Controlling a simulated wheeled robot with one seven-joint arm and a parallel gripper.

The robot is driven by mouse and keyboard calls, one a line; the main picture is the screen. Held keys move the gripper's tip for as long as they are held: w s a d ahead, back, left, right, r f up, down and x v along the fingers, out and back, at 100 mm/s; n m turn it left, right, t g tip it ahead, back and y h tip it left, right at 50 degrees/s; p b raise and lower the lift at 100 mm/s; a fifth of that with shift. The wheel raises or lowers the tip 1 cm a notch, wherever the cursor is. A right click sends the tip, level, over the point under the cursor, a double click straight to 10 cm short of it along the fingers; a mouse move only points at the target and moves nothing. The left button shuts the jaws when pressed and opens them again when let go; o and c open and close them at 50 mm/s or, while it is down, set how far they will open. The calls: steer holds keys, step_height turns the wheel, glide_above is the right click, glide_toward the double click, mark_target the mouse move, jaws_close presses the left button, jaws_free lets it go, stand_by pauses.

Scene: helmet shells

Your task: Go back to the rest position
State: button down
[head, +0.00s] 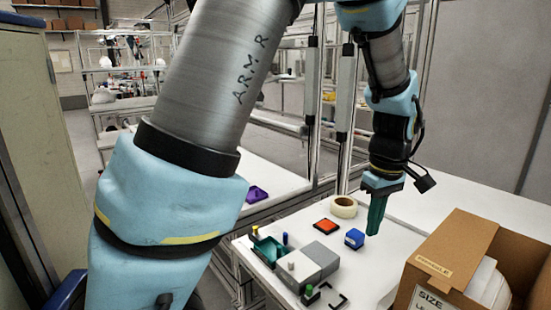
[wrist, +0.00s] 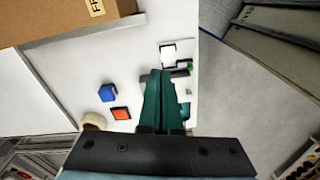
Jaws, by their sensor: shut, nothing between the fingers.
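My gripper (head: 377,216) hangs over the white table (head: 400,238) in the head view, with its green fingers pointing down. The fingers are closed together and hold nothing. In the wrist view my gripper (wrist: 160,75) also shows its two green fingers side by side, above the table, hiding part of the items beneath. My arm fills much of the left and middle of the head view.
On the table are a blue block (head: 354,238), an orange-red pad (head: 326,226), a tape roll (head: 344,207), a grey block (head: 322,258) and a green tray (head: 268,249). A cardboard box (head: 455,255) stands at right. A purple item (head: 257,194) lies behind the frame.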

steer(key=w+a+m, duration=0.1)
steer(key=w+a, duration=0.2)
steer(key=a, duration=0.5)
steer(key=w+a+m, duration=0.1)
steer(key=w+a, duration=0.2)
steer(key=a, duration=0.6)
steer(key=s+a+f+m+t, duration=0.1)
steer(key=s+a+f+m, duration=0.1)
steer(key=a, duration=1.2)
steer(key=shift+s+a+m+h+b, duration=0.35)
steer(key=shift+s+m, duration=0.15)
steer(key=shift+s, duration=0.15)
